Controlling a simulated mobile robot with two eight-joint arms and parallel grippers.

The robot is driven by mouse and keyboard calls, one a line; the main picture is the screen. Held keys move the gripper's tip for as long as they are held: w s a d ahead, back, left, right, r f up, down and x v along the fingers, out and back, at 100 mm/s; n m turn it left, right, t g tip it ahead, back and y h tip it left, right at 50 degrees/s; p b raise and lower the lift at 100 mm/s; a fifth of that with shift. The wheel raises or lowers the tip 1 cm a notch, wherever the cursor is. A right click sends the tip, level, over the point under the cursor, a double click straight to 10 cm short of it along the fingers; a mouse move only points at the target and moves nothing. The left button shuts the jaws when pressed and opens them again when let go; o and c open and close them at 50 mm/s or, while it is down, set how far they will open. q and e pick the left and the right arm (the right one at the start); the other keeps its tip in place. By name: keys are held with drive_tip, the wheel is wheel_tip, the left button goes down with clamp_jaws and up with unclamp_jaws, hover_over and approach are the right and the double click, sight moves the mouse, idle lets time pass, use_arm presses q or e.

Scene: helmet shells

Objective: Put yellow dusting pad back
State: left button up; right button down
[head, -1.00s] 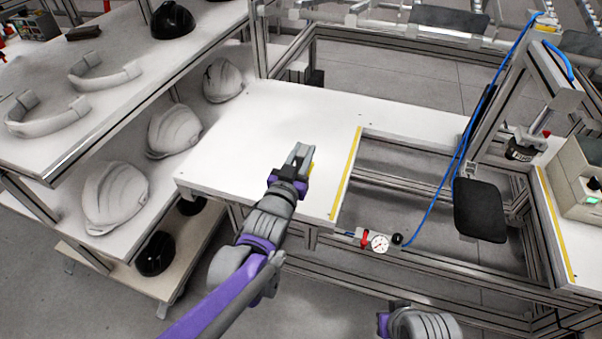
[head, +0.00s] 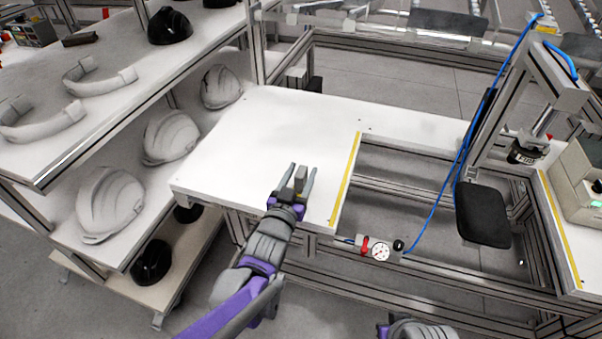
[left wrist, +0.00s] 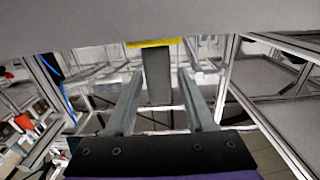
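The dusting pad stands on the white tabletop near its front edge. In the head view its grey handle (head: 299,180) shows between my fingers, and its yellow part is hidden there. In the left wrist view the handle (left wrist: 156,78) and a thin yellow edge (left wrist: 150,43) against the white surface show. My left gripper (head: 297,178) is open. Its fingers, also in the left wrist view (left wrist: 162,92), lie on either side of the handle with a visible gap at each side. The fingers of my right gripper are out of view; only part of that arm shows at the bottom.
The white tabletop (head: 255,125) is clear around the pad, with a yellow strip (head: 345,180) along its right side. A shelf with white helmet shells (head: 170,137) stands at left. A gauge (head: 380,251) and a blue hose (head: 447,180) are at right.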

use_arm(q)
drive_tip(key=shift+r, duration=0.15)
drive_tip(key=shift+s+a, duration=0.1)
drive_tip(key=shift+s, duration=0.15)
drive_tip(key=p+v, duration=0.1)
drive_tip(key=v, duration=1.1)
drive_tip(key=s+a+f+n+g+y, duration=0.3)
drive_tip(key=s+a+f+g+y, duration=0.25)
drive_tip(key=a+f, duration=0.35)
drive_tip(key=s+a+f+g, duration=0.2)
drive_tip(key=s+g, duration=0.1)
drive_tip(key=s, duration=0.4)
drive_tip(key=s+a+f+g, duration=0.2)
drive_tip(key=s+g, duration=0.2)
drive_tip(key=s, duration=0.2)
drive_tip(key=shift+s+a+n, duration=0.3)
drive_tip(key=shift+s+a, duration=0.1)
